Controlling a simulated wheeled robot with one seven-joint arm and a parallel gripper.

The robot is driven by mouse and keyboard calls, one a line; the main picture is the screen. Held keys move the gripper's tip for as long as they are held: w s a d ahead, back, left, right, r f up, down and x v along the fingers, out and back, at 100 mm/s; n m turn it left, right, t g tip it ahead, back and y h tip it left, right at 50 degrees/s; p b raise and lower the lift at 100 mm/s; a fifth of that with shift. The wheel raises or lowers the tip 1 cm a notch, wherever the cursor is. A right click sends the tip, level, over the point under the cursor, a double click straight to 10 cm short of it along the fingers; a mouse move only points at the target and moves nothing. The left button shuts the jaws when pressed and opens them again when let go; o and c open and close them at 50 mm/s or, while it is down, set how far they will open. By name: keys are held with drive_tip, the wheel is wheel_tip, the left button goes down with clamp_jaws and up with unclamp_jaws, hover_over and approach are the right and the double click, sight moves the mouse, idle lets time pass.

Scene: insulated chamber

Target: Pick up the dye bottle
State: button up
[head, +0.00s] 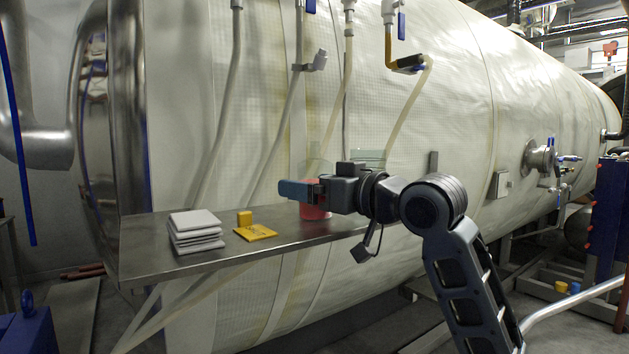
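A red object (315,213), likely the dye bottle, stands on the metal shelf (210,262) near its right part. My gripper and wrist hide its upper part, so its full shape and top do not show. My gripper (291,190) reaches in from the right, held level, with its fingers pointing left. It overlaps the red object in the picture; whether it touches it or is in front of it I cannot tell. The fingers are seen side-on, so the gap between them does not show.
A stack of folded white cloths (195,232) lies at the shelf's left. A small yellow block (244,218) and a flat yellow packet (255,232) lie right of it. The large pale insulated vessel (450,110) with hanging pipes rises behind the shelf.

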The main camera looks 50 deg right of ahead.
drive_tip(key=shift+w, duration=0.6)
drive_tip(key=shift+c, duration=0.3)
drive_tip(key=c, duration=1.1)
